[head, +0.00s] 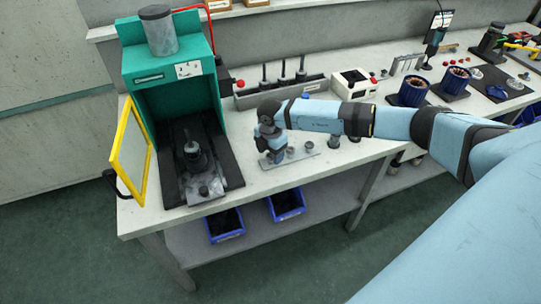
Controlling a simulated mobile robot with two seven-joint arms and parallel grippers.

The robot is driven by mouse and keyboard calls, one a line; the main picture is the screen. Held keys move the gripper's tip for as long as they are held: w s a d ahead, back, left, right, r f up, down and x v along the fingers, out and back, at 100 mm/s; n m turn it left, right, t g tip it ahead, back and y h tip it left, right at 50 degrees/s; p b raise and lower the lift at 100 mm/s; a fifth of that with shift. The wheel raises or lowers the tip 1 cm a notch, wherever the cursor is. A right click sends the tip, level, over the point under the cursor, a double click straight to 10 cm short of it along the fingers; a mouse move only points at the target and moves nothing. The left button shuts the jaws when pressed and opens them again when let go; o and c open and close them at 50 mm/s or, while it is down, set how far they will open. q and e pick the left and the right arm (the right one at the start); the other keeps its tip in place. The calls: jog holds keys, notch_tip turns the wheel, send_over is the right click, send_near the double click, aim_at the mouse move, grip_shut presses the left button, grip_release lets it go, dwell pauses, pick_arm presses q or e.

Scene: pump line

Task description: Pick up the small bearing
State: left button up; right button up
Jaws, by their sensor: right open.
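My right gripper (274,156) points down over the left end of a light grey plate (270,165) on the bench. It is open. Small grey ring-like parts stand on the plate, one just right of the gripper (290,152) and another farther right (308,147). They are too small here to tell which one is the small bearing. The gripper hides the left part of the plate, and I cannot tell if a part stands between its fingers. My left gripper is not in view.
A green press (140,68) with an open yellow-framed door (131,150) stands to the left. A grey rack with upright tools (282,92) and a white box (353,84) stand behind the gripper. Blue bins (226,225) sit on the lower shelf. Bare bench lies in front of the plate.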

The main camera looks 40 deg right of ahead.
jog(key=c, duration=0.8)
jog(key=shift+r, duration=0.1)
notch_tip(320, 180, up, 20)
jog(key=shift+f+b, duration=0.1)
jog(key=shift+b, duration=0.4)
